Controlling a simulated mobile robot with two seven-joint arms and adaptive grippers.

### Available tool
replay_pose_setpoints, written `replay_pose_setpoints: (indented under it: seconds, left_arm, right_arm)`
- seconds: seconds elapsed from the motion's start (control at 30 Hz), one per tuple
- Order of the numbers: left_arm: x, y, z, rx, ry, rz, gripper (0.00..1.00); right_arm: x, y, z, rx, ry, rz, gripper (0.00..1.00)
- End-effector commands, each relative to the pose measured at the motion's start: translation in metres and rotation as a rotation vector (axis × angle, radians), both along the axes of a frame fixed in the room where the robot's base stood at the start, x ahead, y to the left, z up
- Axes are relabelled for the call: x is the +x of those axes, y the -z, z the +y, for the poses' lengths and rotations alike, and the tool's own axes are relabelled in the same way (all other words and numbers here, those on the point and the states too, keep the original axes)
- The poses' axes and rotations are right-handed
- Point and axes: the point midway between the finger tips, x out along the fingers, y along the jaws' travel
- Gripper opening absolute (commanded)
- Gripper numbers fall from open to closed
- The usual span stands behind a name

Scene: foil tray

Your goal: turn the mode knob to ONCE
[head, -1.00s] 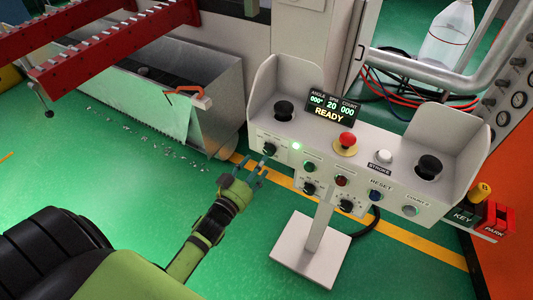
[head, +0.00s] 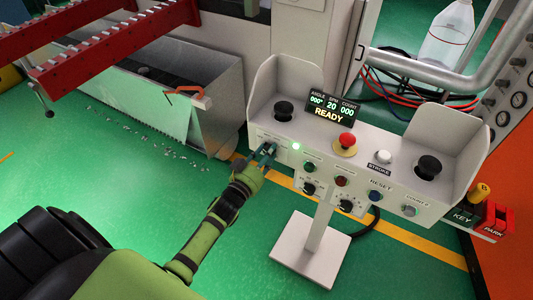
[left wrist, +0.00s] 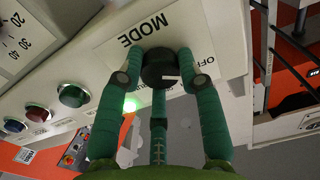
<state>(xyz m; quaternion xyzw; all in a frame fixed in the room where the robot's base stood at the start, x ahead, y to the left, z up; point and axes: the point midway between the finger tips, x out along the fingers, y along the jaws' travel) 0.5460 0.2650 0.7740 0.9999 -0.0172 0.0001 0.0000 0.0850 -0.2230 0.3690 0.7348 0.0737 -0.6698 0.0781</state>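The mode knob (left wrist: 160,68) is a small black knob with a white pointer line, on the pale panel under the word MODE. In the left wrist view its line points right, towards the partly covered lettering that begins with OFF. My left gripper (left wrist: 160,62) has green fingers on both sides of the knob and one below it. They look very close to it; whether they press on it cannot be told. In the head view the left gripper (head: 266,152) is at the left end of the control box (head: 330,130) and hides the knob. My right gripper is out of view.
A lit green lamp (head: 296,146), green button (head: 309,167), red button (head: 341,181) and blue reset button (head: 375,195) are right of the gripper. A red mushroom button (head: 347,140) is on top. The display (head: 333,106) reads READY. A metal bin (head: 222,100) stands behind left.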

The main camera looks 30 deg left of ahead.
Motion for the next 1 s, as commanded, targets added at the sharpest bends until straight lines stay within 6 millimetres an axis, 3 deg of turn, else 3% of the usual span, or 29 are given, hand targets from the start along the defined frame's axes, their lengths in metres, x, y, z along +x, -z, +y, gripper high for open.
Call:
replay_pose_setpoints:
  seconds: [0.47, 1.0]
  left_arm:
    - [0.0002, -0.0003, 0.0003, 0.138, -0.001, -0.006, 0.04]
    - [0.0002, 0.0003, 0.0002, 0.632, -0.001, -0.022, 0.04]
  right_arm:
    - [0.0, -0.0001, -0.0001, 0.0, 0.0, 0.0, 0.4]
    - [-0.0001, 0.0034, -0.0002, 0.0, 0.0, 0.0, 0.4]
